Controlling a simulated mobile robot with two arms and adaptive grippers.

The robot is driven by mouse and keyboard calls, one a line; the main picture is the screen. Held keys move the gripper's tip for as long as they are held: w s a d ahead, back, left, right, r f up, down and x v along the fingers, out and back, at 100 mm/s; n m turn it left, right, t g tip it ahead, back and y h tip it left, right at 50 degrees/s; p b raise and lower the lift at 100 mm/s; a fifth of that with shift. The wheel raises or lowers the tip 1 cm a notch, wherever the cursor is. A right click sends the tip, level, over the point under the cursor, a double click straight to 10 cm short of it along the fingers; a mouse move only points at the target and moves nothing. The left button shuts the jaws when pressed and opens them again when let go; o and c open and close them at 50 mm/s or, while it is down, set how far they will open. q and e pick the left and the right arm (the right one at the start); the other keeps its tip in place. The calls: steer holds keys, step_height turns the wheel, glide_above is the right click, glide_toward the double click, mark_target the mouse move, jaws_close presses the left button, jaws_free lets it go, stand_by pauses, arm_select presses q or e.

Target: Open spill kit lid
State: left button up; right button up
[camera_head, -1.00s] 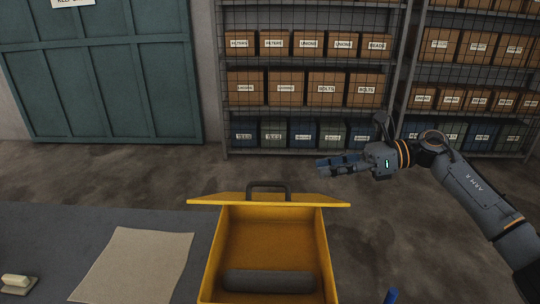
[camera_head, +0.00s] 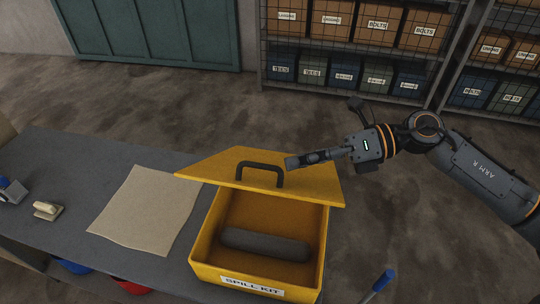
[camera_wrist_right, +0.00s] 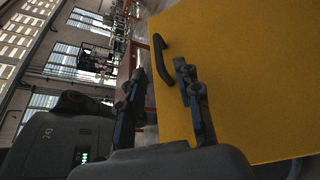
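The yellow spill kit box (camera_head: 205,245) sits on the grey table, its front labelled "SPILL KIT". Its lid (camera_head: 215,168) is raised at the far side, leaving the box open. A dark grey roll (camera_head: 265,244) lies inside. The lid's dark handle (camera_head: 262,167) also shows in the right wrist view (camera_wrist_right: 162,62), against the yellow lid face. My right gripper (camera_head: 293,163) is just right of the handle in the head view. In the wrist view its fingers (camera_wrist_right: 158,75) are apart, with nothing held; whether they touch the handle is unclear. My left gripper is out of view.
A beige sheet (camera_head: 147,210) lies left of the box on the grey table (camera_head: 95,160). A small cream-topped item (camera_head: 47,209) sits farther left. A blue-tipped object (camera_head: 382,281) is at the lower right. Caged shelving (camera_head: 345,80) stands behind open floor.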

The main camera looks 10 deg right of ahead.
mark_target(270, 166)
steer(key=p+x, duration=0.2)
steer(key=x, duration=0.3)
steer(key=shift+a+r, duration=0.1)
steer(key=shift+a, duration=0.35)
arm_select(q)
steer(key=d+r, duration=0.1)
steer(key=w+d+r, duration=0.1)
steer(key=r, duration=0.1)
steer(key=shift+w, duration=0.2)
arm_select(e)
steer(key=shift+w+a+f, duration=0.1)
steer(key=shift+f, duration=0.1)
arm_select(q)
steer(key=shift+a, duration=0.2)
arm_select(e)
steer(key=shift+c, duration=0.4)
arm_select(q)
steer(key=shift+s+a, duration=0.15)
arm_select(e)
jaws_close()
